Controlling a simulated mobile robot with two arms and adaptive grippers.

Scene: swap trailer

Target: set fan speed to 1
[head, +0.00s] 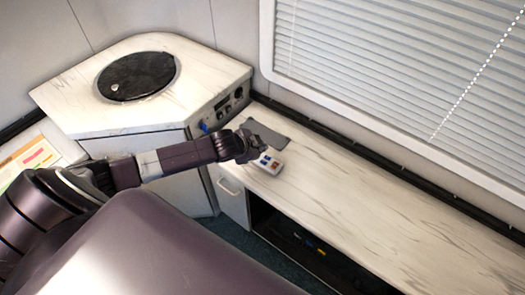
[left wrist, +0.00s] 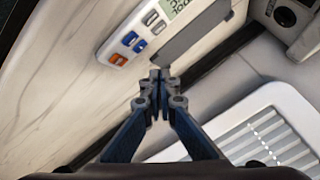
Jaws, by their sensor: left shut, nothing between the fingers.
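A small white control unit (head: 270,163) with coloured buttons lies on the marble-patterned counter in the head view. In the left wrist view this control unit (left wrist: 140,30) shows blue, orange and grey buttons and a greenish display, cut off at the top edge. Its labels are too small to read. My left gripper (head: 255,153) is shut and empty, close to the unit's upper left in the head view. In the left wrist view the left gripper's tips (left wrist: 160,76) meet below the unit in the picture. I cannot tell whether they touch anything. My right gripper is not in view.
A dark flat pad (head: 265,135) lies behind the unit. A corner cabinet (head: 190,90) with a round black lid (head: 137,76) has a knob panel (head: 230,103) on its side. Window blinds (head: 400,60) border the counter (head: 350,195), whose right part is clear. An open shelf (head: 310,250) lies below.

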